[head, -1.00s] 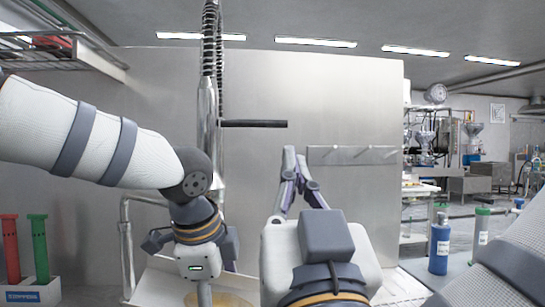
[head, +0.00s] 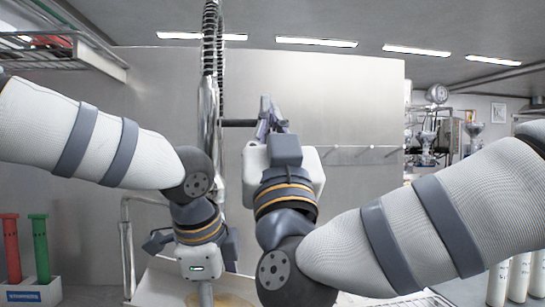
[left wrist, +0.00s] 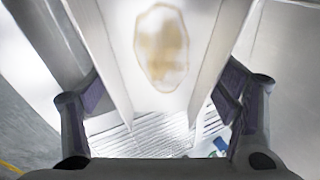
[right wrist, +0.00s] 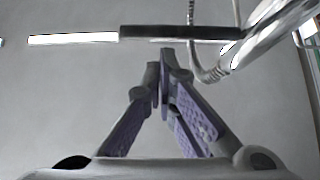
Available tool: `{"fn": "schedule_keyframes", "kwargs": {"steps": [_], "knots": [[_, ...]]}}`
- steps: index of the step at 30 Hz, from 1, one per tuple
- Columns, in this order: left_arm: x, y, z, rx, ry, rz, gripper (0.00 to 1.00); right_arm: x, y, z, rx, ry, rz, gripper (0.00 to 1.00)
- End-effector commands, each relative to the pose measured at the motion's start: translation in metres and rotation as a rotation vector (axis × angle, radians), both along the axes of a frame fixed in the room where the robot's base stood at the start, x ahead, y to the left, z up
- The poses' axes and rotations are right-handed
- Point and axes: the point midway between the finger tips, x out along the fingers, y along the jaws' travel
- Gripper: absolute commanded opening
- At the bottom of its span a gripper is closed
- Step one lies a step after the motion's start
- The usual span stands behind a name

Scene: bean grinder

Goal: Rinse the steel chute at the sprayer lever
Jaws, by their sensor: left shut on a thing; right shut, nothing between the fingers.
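The steel chute (left wrist: 202,70) fills the middle of the left wrist view, with a brown stain (left wrist: 160,48) on its inside. My left gripper (left wrist: 160,100) is shut on the chute, with a finger at each side wall. In the head view its fingertips are hidden below its body. The sprayer lever (head: 236,123) is a dark horizontal bar beside the upright spray pipe. It also shows in the right wrist view (right wrist: 180,32). My right gripper (right wrist: 163,62) is shut and empty, its tips just under the lever in that view. I cannot tell whether they touch.
The steel spray pipe (head: 208,100) with its spring stands left of my right gripper. A steel back panel (head: 350,100) with hooks is behind. Red (head: 11,248) and green (head: 39,248) tools stand in a holder at lower left. A rack (head: 75,50) hangs upper left.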

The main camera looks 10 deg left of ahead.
Motion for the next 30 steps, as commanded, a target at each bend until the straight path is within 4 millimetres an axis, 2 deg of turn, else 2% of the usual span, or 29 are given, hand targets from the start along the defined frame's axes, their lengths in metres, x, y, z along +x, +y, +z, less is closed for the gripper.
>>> {"fn": "schedule_keyframes", "kwargs": {"steps": [10,16,25,28,30], "knots": [[0.000,0.000,0.002,0.000,-0.004,0.000,0.37,0.002,0.001,-0.001,0.001,-0.003,0.000,0.00],[0.000,0.000,0.002,0.000,-0.004,0.000,0.37,0.008,0.004,-0.016,0.070,0.019,0.001,0.00],[0.000,0.000,0.002,0.000,-0.004,0.000,0.37,0.008,0.003,-0.016,0.072,0.021,0.000,0.00],[0.000,0.000,0.002,0.000,-0.004,0.000,0.37,0.002,0.001,-0.012,0.072,0.019,0.001,0.00],[0.000,0.000,0.002,0.000,-0.004,0.000,0.37,-0.008,-0.004,-0.004,0.072,0.016,0.002,0.00]]}}
